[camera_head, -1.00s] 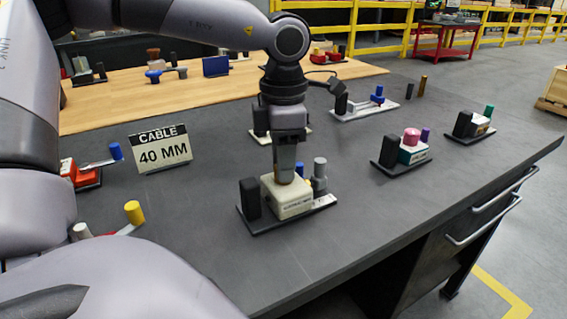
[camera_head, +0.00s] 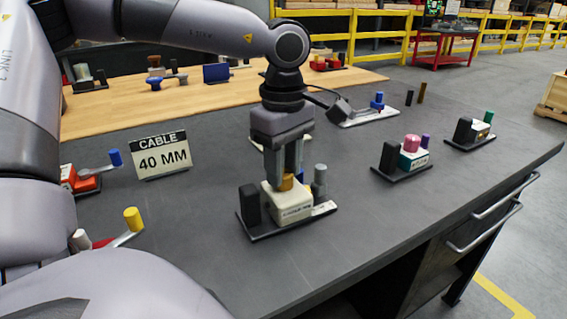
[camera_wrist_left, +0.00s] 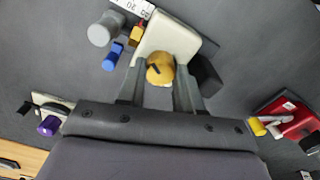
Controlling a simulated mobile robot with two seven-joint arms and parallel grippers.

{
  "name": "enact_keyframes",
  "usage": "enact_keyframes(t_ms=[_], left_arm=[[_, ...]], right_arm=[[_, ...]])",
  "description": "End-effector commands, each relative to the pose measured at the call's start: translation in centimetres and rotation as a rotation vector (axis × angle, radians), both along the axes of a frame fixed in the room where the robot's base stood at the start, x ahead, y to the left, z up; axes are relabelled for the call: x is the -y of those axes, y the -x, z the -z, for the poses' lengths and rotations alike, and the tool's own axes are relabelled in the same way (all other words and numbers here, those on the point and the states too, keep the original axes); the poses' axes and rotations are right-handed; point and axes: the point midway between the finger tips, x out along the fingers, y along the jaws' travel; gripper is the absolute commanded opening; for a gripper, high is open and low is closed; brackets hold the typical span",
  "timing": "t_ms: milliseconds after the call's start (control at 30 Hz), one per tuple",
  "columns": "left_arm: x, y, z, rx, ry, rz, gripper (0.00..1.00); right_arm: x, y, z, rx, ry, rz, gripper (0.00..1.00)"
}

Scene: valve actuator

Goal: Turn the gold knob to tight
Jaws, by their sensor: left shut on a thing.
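The gold knob (camera_head: 286,182) sits on top of a cream valve block (camera_head: 287,204) mounted on a dark base plate with a black block at its left and a grey cylinder at its right. My left gripper (camera_head: 285,178) points straight down over the block, its two fingers on either side of the knob. In the left wrist view the gold knob (camera_wrist_left: 160,68) shows round, with a dark mark on its top, between the two fingers. The left gripper is shut on the knob. The right gripper is not in view.
A "CABLE 40 MM" sign (camera_head: 163,156) stands to the left. A yellow-capped lever (camera_head: 133,218) is at the front left. A pink-knobbed unit (camera_head: 411,150) and a green-knobbed unit (camera_head: 475,128) stand to the right. The table between them is bare.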

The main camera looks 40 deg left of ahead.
Motion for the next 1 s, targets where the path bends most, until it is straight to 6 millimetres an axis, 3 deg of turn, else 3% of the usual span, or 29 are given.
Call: enact_keyframes(t_ms=[500, 1000], left_arm=[[0.02, -0.01, -0.04, 0.001, 0.000, 0.342, 0.04], [0.02, -0.01, -0.01, 0.000, 0.000, 0.406, 0.04]], right_arm=[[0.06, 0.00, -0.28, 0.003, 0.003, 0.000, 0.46], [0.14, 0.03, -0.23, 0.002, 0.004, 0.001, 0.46]])
